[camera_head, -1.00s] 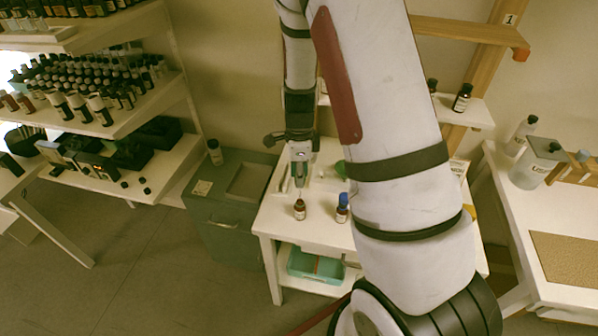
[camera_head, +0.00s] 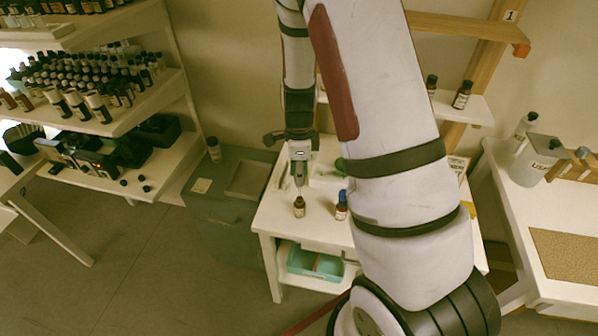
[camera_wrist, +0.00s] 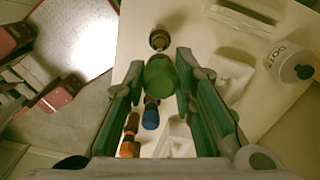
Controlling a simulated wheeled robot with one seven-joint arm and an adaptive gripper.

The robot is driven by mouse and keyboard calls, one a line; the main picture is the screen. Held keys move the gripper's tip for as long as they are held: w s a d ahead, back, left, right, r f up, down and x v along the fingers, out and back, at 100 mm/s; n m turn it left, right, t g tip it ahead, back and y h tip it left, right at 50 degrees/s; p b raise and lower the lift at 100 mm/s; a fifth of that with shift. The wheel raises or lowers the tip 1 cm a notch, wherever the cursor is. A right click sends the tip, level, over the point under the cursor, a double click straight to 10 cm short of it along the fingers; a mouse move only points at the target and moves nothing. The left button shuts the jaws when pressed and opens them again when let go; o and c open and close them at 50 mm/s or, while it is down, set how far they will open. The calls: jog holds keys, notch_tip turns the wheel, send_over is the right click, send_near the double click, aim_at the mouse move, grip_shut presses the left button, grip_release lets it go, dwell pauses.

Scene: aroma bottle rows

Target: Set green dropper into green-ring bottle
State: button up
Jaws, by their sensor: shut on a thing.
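My gripper (camera_head: 299,178) points down over the white table. In the wrist view my gripper (camera_wrist: 160,82) is shut on the green dropper (camera_wrist: 160,74), whose rounded bulb shows between the green finger pads. A small brown bottle (camera_head: 299,208) stands upright directly below the gripper. Its top (camera_wrist: 159,40) also shows just past the bulb in the wrist view. I cannot make out its ring colour, nor whether the dropper's tip is inside its neck. A blue-topped bottle (camera_head: 341,206) stands to the right; its blue top (camera_wrist: 151,116) shows below the bulb in the wrist view.
The white table (camera_head: 272,218) has clear space left of the bottle. An orange-topped item (camera_wrist: 130,132) lies near the blue top in the wrist view. A white labelled container (camera_wrist: 286,60) stands at right. A green cabinet (camera_head: 222,225) stands left of the table.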

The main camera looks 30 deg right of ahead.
jog(key=shift+f+b, duration=0.7)
jog(key=shift+f, duration=1.45)
jog(key=shift+f, duration=0.1)
jog(key=shift+f+b, duration=0.55)
jog(key=shift+f, duration=0.75)
jog(key=o, duration=0.7)
